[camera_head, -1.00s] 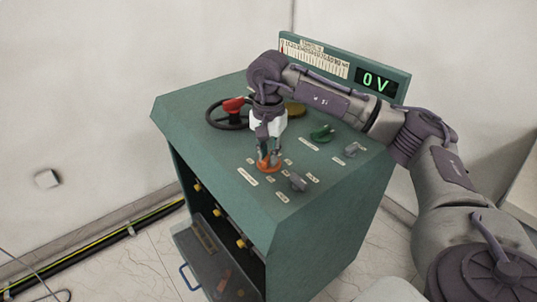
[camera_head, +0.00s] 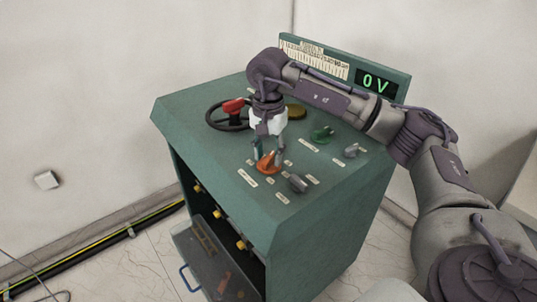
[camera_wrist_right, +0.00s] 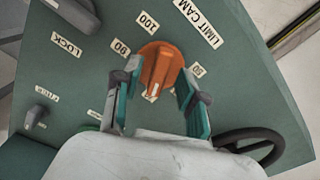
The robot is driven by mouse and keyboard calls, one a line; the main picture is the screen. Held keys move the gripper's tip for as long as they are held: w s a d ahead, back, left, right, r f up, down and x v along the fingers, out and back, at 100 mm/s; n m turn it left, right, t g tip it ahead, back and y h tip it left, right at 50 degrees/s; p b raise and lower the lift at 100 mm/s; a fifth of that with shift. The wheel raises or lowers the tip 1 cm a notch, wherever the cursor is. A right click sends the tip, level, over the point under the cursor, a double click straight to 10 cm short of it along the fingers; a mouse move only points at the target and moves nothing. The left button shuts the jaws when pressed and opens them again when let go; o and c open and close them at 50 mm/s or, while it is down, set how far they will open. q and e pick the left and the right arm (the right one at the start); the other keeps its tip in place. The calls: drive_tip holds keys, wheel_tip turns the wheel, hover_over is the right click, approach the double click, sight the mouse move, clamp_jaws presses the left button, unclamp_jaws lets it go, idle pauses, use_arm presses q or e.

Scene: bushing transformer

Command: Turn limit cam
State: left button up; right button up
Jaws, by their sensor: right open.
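The limit cam is an orange knob (camera_head: 266,164) on the sloping green panel top. In the right wrist view the orange knob (camera_wrist_right: 159,68) has a raised ridge and sits by labels reading LIMIT CAM, 100 and 90. My right gripper (camera_head: 269,158) points down over the knob. In the right wrist view its fingers (camera_wrist_right: 150,95) are spread on either side of the ridge, apart from it, with nothing held. My left gripper is not in view.
A black handwheel with a red part (camera_head: 232,108) stands left of my gripper. Grey knobs (camera_head: 298,183) (camera_head: 352,150) and a green knob (camera_head: 322,134) are nearby on the panel. A display (camera_head: 376,81) reads 0 V at the back.

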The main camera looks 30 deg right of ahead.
sight(269, 158)
wheel_tip(269, 158, up, 11)
drive_tip(key=shift+r, duration=0.15)
idle(0.7)
